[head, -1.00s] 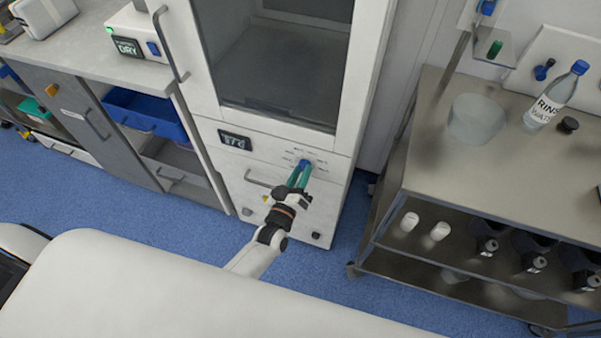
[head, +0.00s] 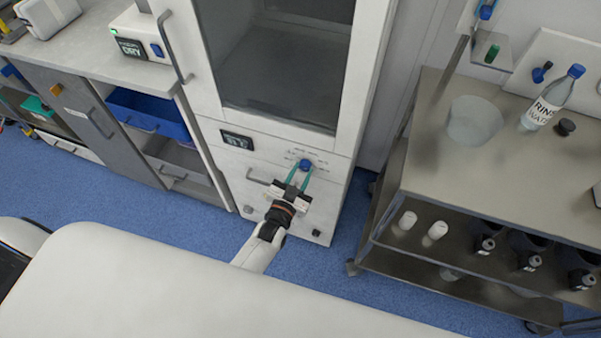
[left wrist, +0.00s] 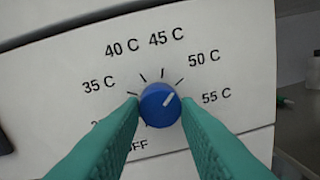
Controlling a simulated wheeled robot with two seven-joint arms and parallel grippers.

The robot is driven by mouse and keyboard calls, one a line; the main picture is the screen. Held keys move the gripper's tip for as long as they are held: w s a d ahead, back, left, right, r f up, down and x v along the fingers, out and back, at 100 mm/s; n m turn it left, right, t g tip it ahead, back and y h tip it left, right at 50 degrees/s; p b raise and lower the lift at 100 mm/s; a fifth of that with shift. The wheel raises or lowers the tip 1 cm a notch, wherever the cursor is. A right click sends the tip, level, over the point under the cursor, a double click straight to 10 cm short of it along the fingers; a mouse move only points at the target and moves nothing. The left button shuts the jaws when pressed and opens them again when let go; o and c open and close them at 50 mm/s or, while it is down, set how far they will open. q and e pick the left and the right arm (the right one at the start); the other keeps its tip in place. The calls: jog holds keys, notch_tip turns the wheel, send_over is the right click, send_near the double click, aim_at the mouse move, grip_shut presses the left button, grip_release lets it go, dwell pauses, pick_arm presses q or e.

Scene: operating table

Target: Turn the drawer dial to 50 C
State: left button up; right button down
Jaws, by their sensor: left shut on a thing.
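The blue drawer dial (left wrist: 160,106) sits on the white cabinet front, ringed by printed marks from OFF through 35 C, 40 C, 45 C, 50 C (left wrist: 204,57) and 55 C. Its white pointer line is turned to the upper right, towards the 50 C mark. In the head view the dial (head: 306,165) is at the right of the drawer front. My left gripper (head: 298,176) reaches it from below, its green fingers shut on the dial's two sides. The fingers cover part of the low end of the scale. My right gripper is not in view.
A small dark display (head: 237,140) and a drawer handle (head: 258,178) lie left of the dial. The glass-doored chamber (head: 285,65) is above. A steel trolley (head: 420,165) stands to the right, with a gap of blue floor between.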

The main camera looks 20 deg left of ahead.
pick_arm(q)
jog(key=shift+f+m, duration=0.1)
jog(key=shift+m, duration=1)
jog(key=o, duration=1)
jog(key=shift+s, duration=0.1)
jog(key=s, duration=0.8)
jog(key=s+a, duration=0.1)
jog(key=s, duration=0.2)
jog(key=shift+s, duration=0.4)
